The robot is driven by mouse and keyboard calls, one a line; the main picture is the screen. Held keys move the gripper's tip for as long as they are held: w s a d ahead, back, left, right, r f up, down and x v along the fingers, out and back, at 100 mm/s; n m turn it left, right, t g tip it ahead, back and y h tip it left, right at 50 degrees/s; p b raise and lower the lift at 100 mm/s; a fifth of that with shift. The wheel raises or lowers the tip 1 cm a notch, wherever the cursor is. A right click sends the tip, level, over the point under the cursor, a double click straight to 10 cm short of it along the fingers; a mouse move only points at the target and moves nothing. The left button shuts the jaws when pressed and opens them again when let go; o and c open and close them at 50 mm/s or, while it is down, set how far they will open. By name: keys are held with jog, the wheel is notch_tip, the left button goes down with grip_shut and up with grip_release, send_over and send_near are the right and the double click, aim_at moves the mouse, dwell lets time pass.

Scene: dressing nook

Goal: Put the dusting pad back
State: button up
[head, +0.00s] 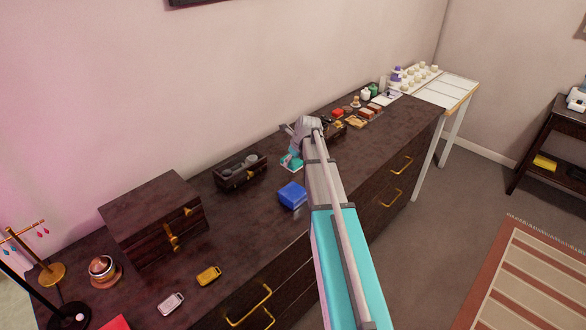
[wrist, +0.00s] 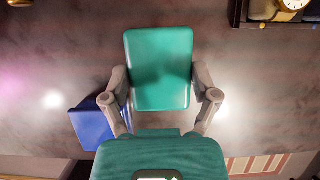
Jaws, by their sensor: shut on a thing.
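My gripper (head: 293,150) is over the dark dresser top, near the wall side, in the head view. In the wrist view my gripper (wrist: 160,85) is shut on a green, rounded rectangular pad (wrist: 158,65), which I take for the dusting pad. The pad sits between the two grey fingers. In the head view only a small teal part of the pad (head: 291,163) shows below the gripper, and I cannot tell whether it touches the dresser top. A blue box (head: 292,195) stands close by on the dresser. The blue box also shows beside my gripper in the wrist view (wrist: 92,126).
An open dark organizer (head: 240,178) and a dark chest (head: 155,220) stand to the left. Small cosmetics and a dark tray (head: 333,131) lie beyond the gripper. A white table (head: 455,90) adjoins the far end. Dresser top (head: 250,230) in front of the organizer is clear.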

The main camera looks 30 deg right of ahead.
aim_at(293, 165)
jog(key=shift+w+d+f+b, duration=0.1)
jog(key=shift+w+f+b, duration=0.1)
jog(key=shift+f+b, duration=0.25)
jog(key=shift+w+d+f+b, duration=0.1)
jog(key=shift+w+f+b, duration=0.1)
jog(key=shift+f+b, duration=1.35)
jog(key=shift+f, duration=0.05)
jog(key=shift+f+b, duration=0.5)
jog(key=shift+b, duration=0.05)
jog(key=o, duration=0.9)
jog(key=shift+c, duration=0.2)
jog(key=shift+r, duration=0.2)
jog(key=shift+s+r+p, duration=0.1)
jog(key=shift+r+p, duration=0.6)
jog(key=shift+p, duration=0.2)
jog(key=p+v, duration=1)
jog(key=v, duration=0.1)
